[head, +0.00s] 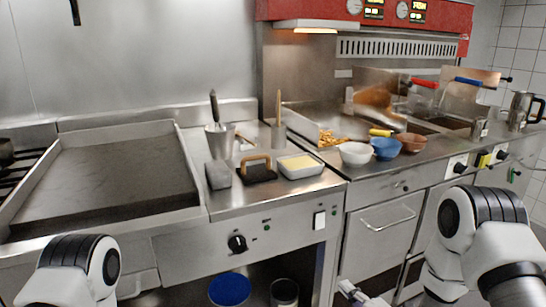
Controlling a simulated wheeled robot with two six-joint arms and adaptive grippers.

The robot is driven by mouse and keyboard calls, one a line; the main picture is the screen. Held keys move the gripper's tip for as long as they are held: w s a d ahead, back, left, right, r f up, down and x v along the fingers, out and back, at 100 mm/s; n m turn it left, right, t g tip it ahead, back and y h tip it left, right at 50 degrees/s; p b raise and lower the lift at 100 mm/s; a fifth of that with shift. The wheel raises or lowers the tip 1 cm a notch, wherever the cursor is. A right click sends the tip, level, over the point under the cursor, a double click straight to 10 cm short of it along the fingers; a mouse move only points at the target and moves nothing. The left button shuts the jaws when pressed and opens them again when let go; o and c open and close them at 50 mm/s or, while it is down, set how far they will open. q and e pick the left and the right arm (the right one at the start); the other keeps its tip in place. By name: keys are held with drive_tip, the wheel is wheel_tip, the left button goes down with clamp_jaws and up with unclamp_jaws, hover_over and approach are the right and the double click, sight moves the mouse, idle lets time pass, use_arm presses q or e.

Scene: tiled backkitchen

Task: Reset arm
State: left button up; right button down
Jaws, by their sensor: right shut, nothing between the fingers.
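My right arm comes in at the lower right, and its elbow is bent in front of the counter. My right gripper (350,291) shows only in small part at the bottom edge, low in front of the cabinet doors. It is shut and holds nothing. My left arm shows only as a white and black joint at the lower left. My left gripper is out of the picture.
A griddle (110,178) fills the left of the counter. A butter tray (300,166), a black press (258,170) and a steel utensil pot (220,140) stand beside it. White (355,154), blue (386,149) and brown bowls (411,142) line the right counter.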

drive_tip(key=s+f+m+g+h, duration=0.2)
drive_tip(key=s+f+m+g, duration=0.3)
drive_tip(key=s+f, duration=0.65)
drive_tip(key=s+d+f+m+g+h, duration=0.25)
drive_tip(key=s+f+m+g, duration=0.55)
drive_tip(key=s, duration=0.7)
drive_tip(key=s+d+f+m+g+h, duration=0.2)
drive_tip(key=s+m+g, duration=0.1)
drive_tip(key=s+m, duration=0.45)
wheel_tip(320, 180, up, 15)
drive_tip(key=m+p, duration=0.1)
drive_tip(key=p, duration=1.3)
drive_tip(key=shift+w+a+f, duration=0.15)
drive_tip(key=shift+a, duration=0.1)
drive_tip(key=shift+m+y, duration=0.25)
